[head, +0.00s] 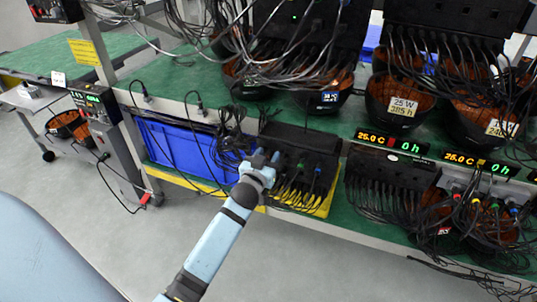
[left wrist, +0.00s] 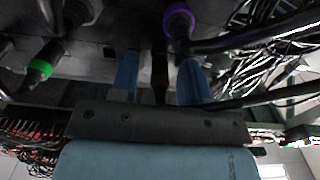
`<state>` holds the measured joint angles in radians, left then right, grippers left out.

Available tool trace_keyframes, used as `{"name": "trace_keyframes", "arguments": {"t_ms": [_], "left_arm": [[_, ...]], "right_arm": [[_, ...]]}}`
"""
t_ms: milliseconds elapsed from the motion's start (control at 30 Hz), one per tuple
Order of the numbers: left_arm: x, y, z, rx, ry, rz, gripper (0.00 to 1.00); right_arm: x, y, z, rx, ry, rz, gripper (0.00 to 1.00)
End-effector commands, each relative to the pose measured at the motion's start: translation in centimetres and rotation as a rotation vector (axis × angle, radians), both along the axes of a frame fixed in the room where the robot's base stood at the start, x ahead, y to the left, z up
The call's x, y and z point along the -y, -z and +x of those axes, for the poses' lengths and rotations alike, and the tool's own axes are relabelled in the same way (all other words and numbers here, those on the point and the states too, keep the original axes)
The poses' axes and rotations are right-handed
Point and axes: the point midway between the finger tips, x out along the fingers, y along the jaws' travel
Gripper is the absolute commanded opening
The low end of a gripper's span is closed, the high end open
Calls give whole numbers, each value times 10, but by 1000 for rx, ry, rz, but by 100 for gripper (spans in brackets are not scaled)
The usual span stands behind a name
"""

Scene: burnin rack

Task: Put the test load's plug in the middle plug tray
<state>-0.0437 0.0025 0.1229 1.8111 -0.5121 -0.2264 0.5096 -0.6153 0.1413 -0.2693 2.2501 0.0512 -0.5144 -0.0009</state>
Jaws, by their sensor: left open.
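My left gripper (head: 264,156) reaches in from below to the front left of a black unit (head: 305,138) on the lower shelf. In the left wrist view its two blue fingers (left wrist: 159,82) are apart, pointing at a dark face. A dark, narrow thing stands between them; I cannot tell what it is or whether they touch it. A purple-ringed plug (left wrist: 178,20) is just beyond the fingers, and a green-ringed plug (left wrist: 42,62) is to the left. I cannot tell which plug is the test load's, nor pick out the middle plug tray. My right gripper is not in view.
A blue bin (head: 180,150) stands left of my gripper, with loose black cables beside it. A yellow tray (head: 323,206) lies under the black unit. Dense cables and black bowls (head: 393,103) crowd the upper shelf. The floor in front is clear.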

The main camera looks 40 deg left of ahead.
Motion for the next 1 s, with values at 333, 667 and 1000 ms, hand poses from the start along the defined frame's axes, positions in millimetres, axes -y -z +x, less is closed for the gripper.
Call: {"name": "trace_keyframes", "arguments": {"t_ms": [333, 667, 1000], "left_arm": [[0, 0, 0, 0, 0, 0, 43], [1, 0, 0, 0, 0, 0, 43], [2, 1, 0, 0, 0, -5, 6]], "right_arm": [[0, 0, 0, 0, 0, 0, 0], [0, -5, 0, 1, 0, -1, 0], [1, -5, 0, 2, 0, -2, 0]]}}
